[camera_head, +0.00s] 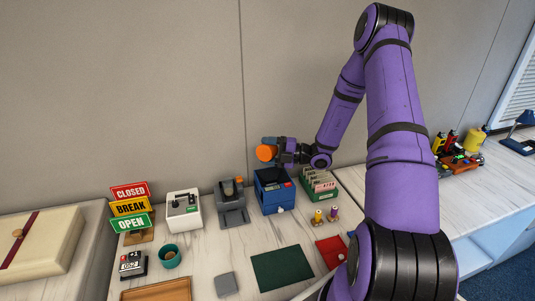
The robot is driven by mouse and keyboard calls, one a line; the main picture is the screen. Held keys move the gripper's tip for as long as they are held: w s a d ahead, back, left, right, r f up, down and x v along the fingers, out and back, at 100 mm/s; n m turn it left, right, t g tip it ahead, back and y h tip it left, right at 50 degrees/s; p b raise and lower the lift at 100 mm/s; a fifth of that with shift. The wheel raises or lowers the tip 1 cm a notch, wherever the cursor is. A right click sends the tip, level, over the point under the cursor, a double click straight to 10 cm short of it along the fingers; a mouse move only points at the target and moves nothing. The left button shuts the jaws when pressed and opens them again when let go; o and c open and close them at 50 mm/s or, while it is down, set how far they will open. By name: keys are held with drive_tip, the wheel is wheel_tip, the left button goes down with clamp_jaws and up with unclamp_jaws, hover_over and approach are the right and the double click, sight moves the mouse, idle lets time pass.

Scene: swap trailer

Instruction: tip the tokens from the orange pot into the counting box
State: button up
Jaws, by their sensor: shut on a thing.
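My gripper (284,151) is shut on the orange pot (265,153) and holds it in the air, tilted on its side, with its round end facing left. The pot is above and slightly left of a blue box (278,201) on the counter. The blue box may be the counting box; its inside is mostly hidden from here. I cannot see any tokens in the pot or falling from it. A small blue-grey part shows just above the pot.
Left of the blue box stand a grey device (231,217), a white box (184,212) and a sign stack (131,207). A green card box (319,184) stands right. A teal cup (170,256), dark green mat (282,268) and red mat (332,252) lie in front.

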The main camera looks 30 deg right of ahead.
wheel_tip(320, 180, up, 2)
drive_tip(key=n+h, duration=0.1)
drive_tip(key=n, duration=0.2)
drive_tip(key=shift+a+n+g, duration=0.15)
drive_tip(key=shift+n+g, duration=0.15)
drive_tip(key=shift+g, duration=0.1)
wheel_tip(320, 180, up, 2)
drive_tip(key=n+h, duration=0.1)
drive_tip(key=n, duration=0.1)
drive_tip(key=n+h, duration=0.1)
drive_tip(key=n, duration=0.1)
drive_tip(key=shift+s+a+g, duration=0.15)
drive_tip(key=shift+g, duration=0.15)
drive_tip(key=n+h, duration=0.1)
drive_tip(key=r+n, duration=0.1)
drive_tip(key=a+r+n+h, duration=0.1)
drive_tip(key=shift+s+n+h, duration=0.25)
drive_tip(key=shift+n+h, duration=0.05)
drive_tip(key=shift+n, duration=0.1)
drive_tip(key=n+h, duration=0.1)
drive_tip(key=n+t, duration=0.1)
drive_tip(key=a+r+n+h, duration=0.1)
drive_tip(key=shift+s+r+n+h, duration=0.1)
drive_tip(key=shift+s+n+h, duration=0.2)
drive_tip(key=shift+t, duration=0.3)
